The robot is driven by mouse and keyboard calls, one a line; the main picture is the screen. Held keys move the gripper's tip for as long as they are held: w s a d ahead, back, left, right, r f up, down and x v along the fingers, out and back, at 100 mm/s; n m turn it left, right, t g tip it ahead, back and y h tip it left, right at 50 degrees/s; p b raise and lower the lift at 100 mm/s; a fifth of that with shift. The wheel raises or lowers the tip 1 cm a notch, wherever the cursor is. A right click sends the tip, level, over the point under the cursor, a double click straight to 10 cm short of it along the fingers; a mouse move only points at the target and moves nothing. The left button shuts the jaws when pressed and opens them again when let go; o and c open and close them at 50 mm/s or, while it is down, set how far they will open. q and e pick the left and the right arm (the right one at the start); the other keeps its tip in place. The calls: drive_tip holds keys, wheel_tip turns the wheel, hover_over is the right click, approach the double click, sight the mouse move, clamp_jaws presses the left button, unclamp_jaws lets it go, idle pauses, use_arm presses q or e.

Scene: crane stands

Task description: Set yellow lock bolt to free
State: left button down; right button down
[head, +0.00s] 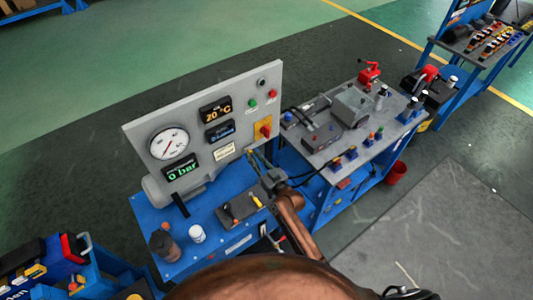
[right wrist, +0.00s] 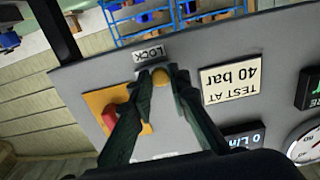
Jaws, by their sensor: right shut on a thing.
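The yellow lock bolt (right wrist: 161,79) shows in the right wrist view as a rounded knob on the grey panel, close to a small LOCK label (right wrist: 149,53). My right gripper (right wrist: 162,74) has its dark fingers shut on this knob, one on each side. The fingers hide much of the bolt, so I cannot tell its exact position. In the head view my right gripper (head: 257,161) reaches the panel's lower right part, below the yellow plate with a red switch (head: 264,130). The bolt is too small to make out there. My left gripper is not in view.
The grey panel (head: 193,106) carries a pressure gauge (head: 168,143) and displays reading 20 °C and 0 bar. It stands on a blue bench (head: 212,249) with a white-capped jar (head: 197,233). A second bench (head: 352,117) with tools stands to the right. The red switch (right wrist: 112,115) is beside my fingers.

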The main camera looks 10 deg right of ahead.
drive_tip(key=c, duration=2.2)
unclamp_jaws()
drive_tip(key=shift+s+a+f, duration=0.1)
drive_tip(key=shift+a, duration=0.1)
drive_tip(key=shift+c, duration=0.2)
drive_tip(key=o, duration=0.4)
drive_tip(key=shift+a, duration=0.1)
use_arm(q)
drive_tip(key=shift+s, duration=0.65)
use_arm(e)
drive_tip(key=shift+d, duration=0.2)
drive_tip(key=shift+s+d, duration=0.1)
drive_tip(key=shift+s, duration=0.15)
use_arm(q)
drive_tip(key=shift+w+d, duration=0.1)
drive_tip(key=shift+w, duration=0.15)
use_arm(e)
drive_tip(key=v, duration=1.1)
drive_tip(key=shift+s, duration=0.2)
